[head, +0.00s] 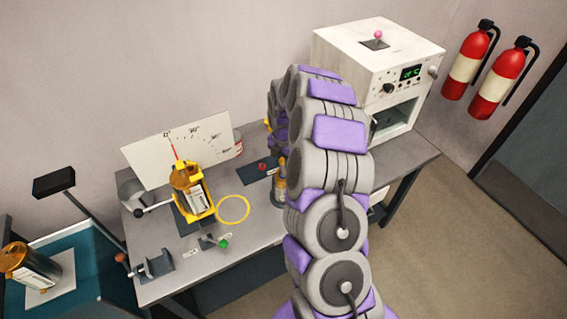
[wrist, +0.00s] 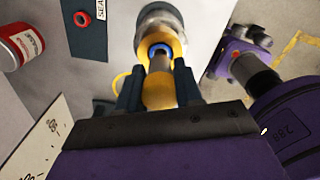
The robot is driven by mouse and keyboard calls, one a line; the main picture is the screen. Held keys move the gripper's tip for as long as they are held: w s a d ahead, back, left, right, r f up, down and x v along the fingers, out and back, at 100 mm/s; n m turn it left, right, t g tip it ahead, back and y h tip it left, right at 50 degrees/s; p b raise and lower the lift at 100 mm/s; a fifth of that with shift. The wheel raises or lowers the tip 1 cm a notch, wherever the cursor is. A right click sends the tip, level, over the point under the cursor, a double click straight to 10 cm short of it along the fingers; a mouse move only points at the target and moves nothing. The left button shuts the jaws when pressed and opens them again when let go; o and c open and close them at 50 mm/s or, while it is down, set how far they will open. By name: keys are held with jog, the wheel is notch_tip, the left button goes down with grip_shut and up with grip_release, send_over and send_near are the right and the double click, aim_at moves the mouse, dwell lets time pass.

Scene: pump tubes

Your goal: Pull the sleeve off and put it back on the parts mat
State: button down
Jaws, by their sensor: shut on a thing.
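In the wrist view my gripper (wrist: 157,78) is shut on a yellow-brass cylindrical piece, which looks like the sleeve (wrist: 158,93). A blue ring (wrist: 160,49) shows at the far end of the held piece, in line with a grey round metal part (wrist: 158,14) with yellow around it. I cannot tell whether the sleeve is still around that part or apart from it. In the head view my arm hides the gripper, and only a bit of brass and grey (head: 279,189) shows beside it. A dark mat (head: 252,176) with a red ring (head: 262,166) lies left of the arm.
A gold canister in a yellow holder (head: 192,190) stands before a white dial board (head: 150,165). A yellow hoop (head: 233,209) lies beside it. A green-knobbed lever (head: 222,243) is at the bench front. A white oven (head: 375,65) stands at the right. A red can (wrist: 20,47) is at left.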

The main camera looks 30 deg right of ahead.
jog(key=shift+r+p, duration=0.6)
jog(key=shift+r, duration=0.95)
jog(key=shift+a, duration=0.1)
jog(key=shift+a+r+m, duration=0.25)
jog(key=shift+a+m, duration=0.3)
jog(key=shift+m, duration=0.25)
jog(key=s+a+r+m, duration=0.1)
jog(key=a+r+m, duration=0.2)
jog(key=a+m, duration=0.4)
jog(key=s+a+r+m, duration=0.2)
jog(key=a+m, duration=0.6)
jog(key=m, duration=0.6)
jog(key=shift+s+r+b, duration=0.2)
jog(key=shift+r+b, duration=0.1)
jog(key=shift+r, duration=0.1)
jog(key=shift+w+a, duration=0.1)
jog(key=shift+a, duration=0.1)
